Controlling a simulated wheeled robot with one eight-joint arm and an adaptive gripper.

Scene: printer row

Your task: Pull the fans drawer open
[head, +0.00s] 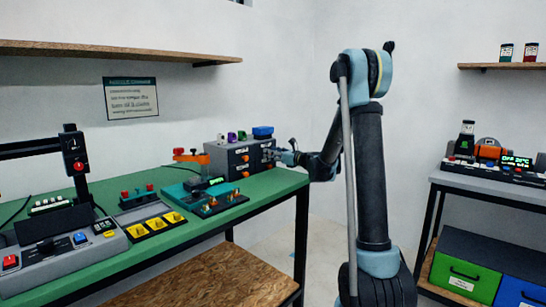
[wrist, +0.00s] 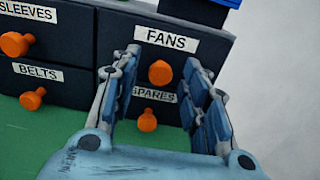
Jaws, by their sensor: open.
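The fans drawer (wrist: 180,58) is at the upper right of a dark drawer cabinet, with a white FANS label and an orange knob (wrist: 159,72). The drawer looks shut. My gripper (wrist: 162,88) is open in the wrist view, its two fingers on either side of the orange knob, with a gap to the knob on each side. In the head view my gripper (head: 283,157) is at the right end of the cabinet (head: 222,160) on the green bench. I cannot tell whether the fingertips touch the drawer front.
The spares drawer knob (wrist: 147,120) sticks out just below. Sleeves (wrist: 15,44) and belts (wrist: 33,99) knobs are to the left. A blue box (head: 262,132) and small items stand on the cabinet.

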